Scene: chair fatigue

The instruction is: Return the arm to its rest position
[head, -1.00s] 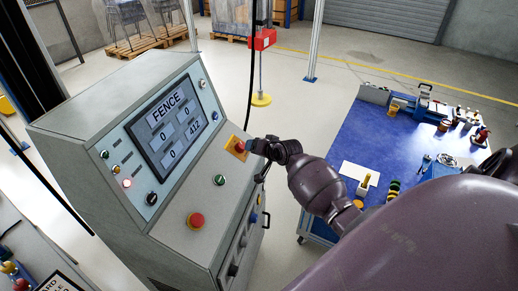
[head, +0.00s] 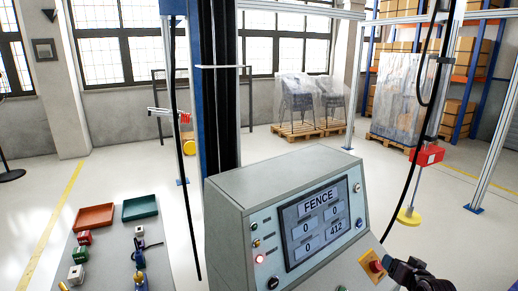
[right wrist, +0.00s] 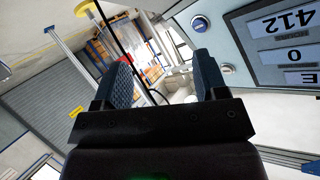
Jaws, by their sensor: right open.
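My right gripper (head: 392,268) shows at the lower right of the head view, close to the red emergency button on a yellow plate (head: 375,265) on the control console. In the right wrist view its two blue-grey fingers (right wrist: 163,80) stand apart with nothing between them. I cannot tell from the head view whether the gripper touches the button. The control console (head: 240,190) carries a screen (head: 318,222) reading FENCE, with several numbers, one of them 412. The screen also shows in the right wrist view (right wrist: 288,45). My left gripper is not in view.
A bench at lower left holds a red tray (head: 95,218), a green tray (head: 140,208) and small parts. A dark column (head: 222,100) stands behind the console. A red box (head: 427,156) hangs on a pole at right. Wrapped chairs (head: 300,105) stand on pallets behind open floor.

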